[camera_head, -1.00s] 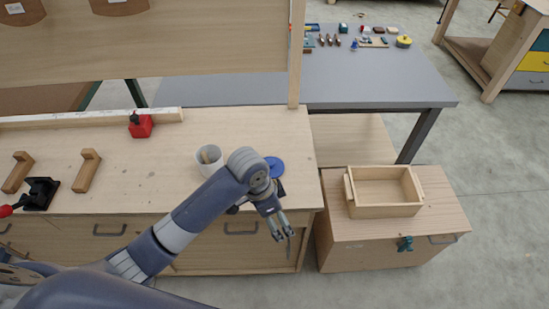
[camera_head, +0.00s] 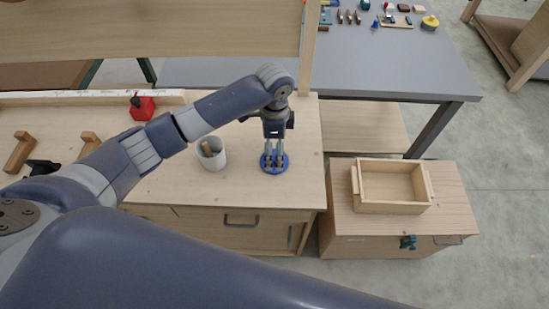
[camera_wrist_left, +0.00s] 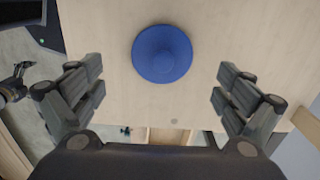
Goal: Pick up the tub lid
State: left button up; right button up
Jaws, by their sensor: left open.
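The blue round tub lid (camera_head: 284,163) lies flat on the wooden workbench near its right end, with a small raised knob seen in the left wrist view (camera_wrist_left: 162,53). My left gripper (camera_head: 273,166) points down over the lid, and its fingers hide part of it in the head view. In the left wrist view the gripper (camera_wrist_left: 160,88) is open and empty, with its fingers wide apart and the lid between and ahead of them. A white tub (camera_head: 212,155) with something brown inside stands just left of the lid.
A red object (camera_head: 143,108) and wooden brackets (camera_head: 22,150) sit on the bench's left part. A low wooden chest (camera_head: 345,222) with an open wooden box (camera_head: 392,208) stands to the right. A grey table (camera_head: 400,75) with small items is behind.

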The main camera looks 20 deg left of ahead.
aim_at(274, 158)
pick_arm(q)
jog(key=shift+f, duration=0.35)
notch_tip(274, 158, down, 4)
jog(key=shift+r+p, duration=0.25)
jog(key=shift+p, duration=0.7)
jog(key=shift+w+f, duration=0.1)
jog(key=shift+f, duration=0.55)
jog(key=c, duration=1)
jog(key=shift+s, duration=0.25)
jog(key=c, duration=0.5)
jog(key=shift+c, duration=0.2)
pick_arm(e)
jog(key=shift+w+a+r, duration=0.2)
jog(key=shift+w+r, duration=0.75)
jog(key=shift+r, duration=0.15)
